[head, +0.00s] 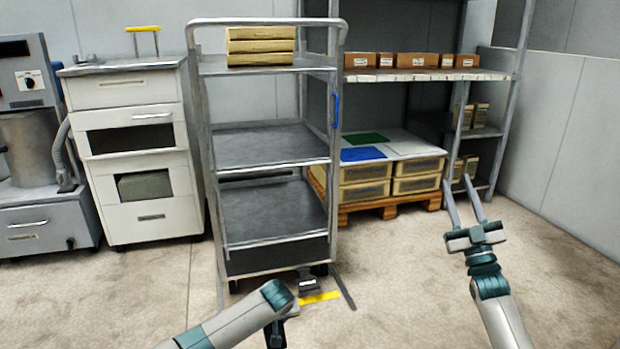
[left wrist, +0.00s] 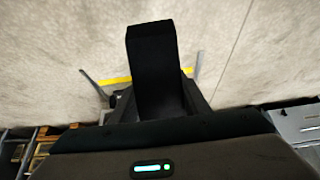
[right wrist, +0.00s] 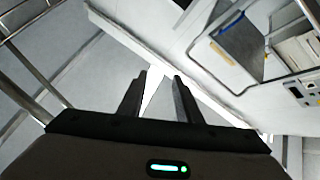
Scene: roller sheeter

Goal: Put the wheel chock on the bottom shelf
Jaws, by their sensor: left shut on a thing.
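The wheel chock (left wrist: 152,70), a plain black block in the left wrist view, is held between the fingers of my left gripper (left wrist: 157,97). The floor shows behind it.
Boxes (head: 260,46) lie on the trolley's top shelf; its middle shelf (head: 270,147) is bare. A dark labelled piece (head: 308,282) sits by yellow floor tape (head: 319,298) at the trolley's front. A white drawer cabinet (head: 140,150) is left; a loaded pallet (head: 385,205) is right. The right floor is clear.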

